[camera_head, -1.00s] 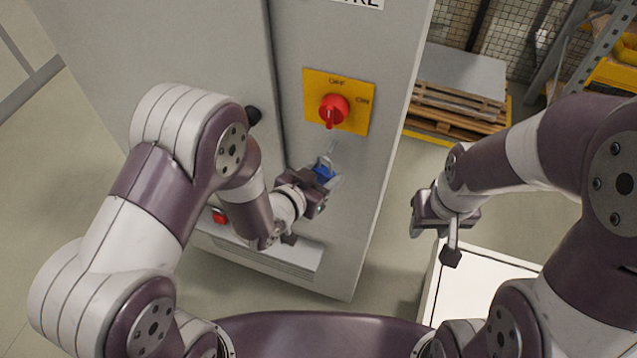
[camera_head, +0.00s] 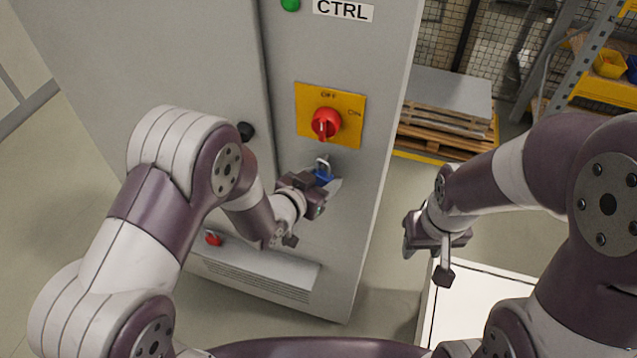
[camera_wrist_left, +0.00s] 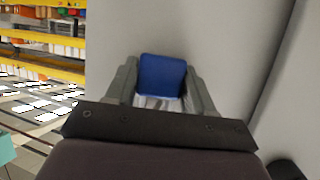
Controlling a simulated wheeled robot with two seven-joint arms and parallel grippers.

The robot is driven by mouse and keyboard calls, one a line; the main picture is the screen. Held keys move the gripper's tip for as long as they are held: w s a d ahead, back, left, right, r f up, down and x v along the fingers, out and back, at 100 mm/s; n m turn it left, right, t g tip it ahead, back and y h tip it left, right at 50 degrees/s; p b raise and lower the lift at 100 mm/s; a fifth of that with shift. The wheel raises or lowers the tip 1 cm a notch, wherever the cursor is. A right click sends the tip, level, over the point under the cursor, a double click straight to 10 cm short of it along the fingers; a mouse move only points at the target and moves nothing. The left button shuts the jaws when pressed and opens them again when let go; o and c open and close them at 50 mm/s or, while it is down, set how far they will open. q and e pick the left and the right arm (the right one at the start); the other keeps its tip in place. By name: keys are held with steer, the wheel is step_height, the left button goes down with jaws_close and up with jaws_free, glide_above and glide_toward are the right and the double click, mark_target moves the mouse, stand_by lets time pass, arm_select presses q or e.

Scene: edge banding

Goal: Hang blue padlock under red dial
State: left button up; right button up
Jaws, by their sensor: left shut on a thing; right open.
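The red dial (camera_head: 326,122) sits on a yellow plate (camera_head: 344,138) marked OFF and ON on the grey cabinet front. The blue padlock (camera_head: 323,176) is held below the dial, its shackle pointing up and apart from the dial. My left gripper (camera_head: 328,184) is shut on the padlock. In the left wrist view the blue body (camera_wrist_left: 162,76) shows between the two grey fingers. My right gripper (camera_head: 408,240) is open and empty, to the right of the cabinet.
The grey cabinet (camera_head: 345,235) has a CTRL label (camera_head: 343,10), a green light (camera_head: 290,4) and a black knob (camera_head: 245,131). A white surface (camera_head: 478,310) lies below my right arm. A wooden pallet (camera_head: 445,130) and shelving stand behind on the right.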

arm_select(q)
steer(key=shift+w, duration=0.1)
steer(key=o, duration=1)
steer(key=shift+o, duration=0.8)
steer(key=shift+d, duration=0.25)
steer(key=shift+a, duration=0.15)
steer(key=shift+r, duration=0.1)
